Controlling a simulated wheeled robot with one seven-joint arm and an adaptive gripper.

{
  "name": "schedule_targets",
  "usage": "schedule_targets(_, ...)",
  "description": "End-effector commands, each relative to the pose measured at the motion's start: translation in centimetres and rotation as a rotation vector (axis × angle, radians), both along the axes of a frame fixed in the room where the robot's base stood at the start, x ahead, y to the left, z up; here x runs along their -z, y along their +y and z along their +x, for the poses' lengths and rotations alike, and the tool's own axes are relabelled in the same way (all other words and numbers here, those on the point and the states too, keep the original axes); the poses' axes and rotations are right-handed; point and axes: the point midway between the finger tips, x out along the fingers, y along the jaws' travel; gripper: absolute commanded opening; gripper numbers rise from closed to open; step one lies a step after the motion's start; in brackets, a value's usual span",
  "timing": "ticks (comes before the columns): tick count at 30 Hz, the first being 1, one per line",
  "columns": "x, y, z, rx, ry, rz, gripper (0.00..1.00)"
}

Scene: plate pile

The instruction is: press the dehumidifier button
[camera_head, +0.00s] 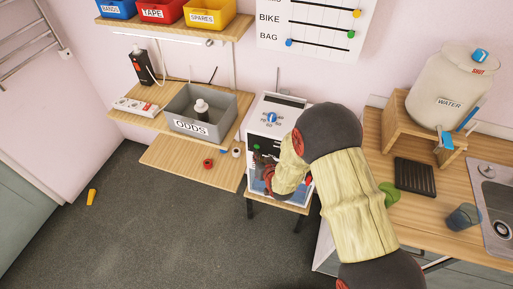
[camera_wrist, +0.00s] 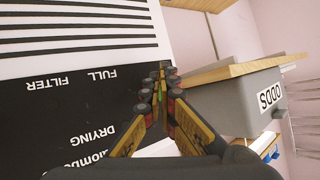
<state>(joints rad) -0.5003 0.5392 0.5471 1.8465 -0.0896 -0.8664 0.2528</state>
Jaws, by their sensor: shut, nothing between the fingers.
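The dehumidifier (camera_head: 284,104) is a white box with a blue dial on top, standing on a small dark-legged stand. In the wrist view its front fills the left side, with dark vent slots and a black panel (camera_wrist: 70,110) lettered FULL, FILTER and DRYING, seen upside down. My gripper (camera_wrist: 160,72) is shut and empty, its fingertips in front of the right edge of the black panel. A small green spot shows at the fingertips; I cannot tell if it is a button or a light, or whether they touch it. In the head view my arm hides much of the dehumidifier's front.
A grey ODDS bin (camera_head: 209,112) sits on a wooden shelf left of the dehumidifier, close to my gripper in the wrist view. A counter with a water dispenser (camera_head: 450,85), a dark rack (camera_head: 415,177) and a sink stands right. The floor at front left is mostly clear.

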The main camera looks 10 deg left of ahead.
Motion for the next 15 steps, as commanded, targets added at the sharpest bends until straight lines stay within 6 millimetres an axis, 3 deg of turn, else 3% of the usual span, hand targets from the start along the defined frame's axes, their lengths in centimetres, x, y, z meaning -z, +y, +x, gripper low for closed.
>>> schedule_targets(15, 0.01, -0.07, 0.81, 0.000, -0.001, 0.000, 0.00)
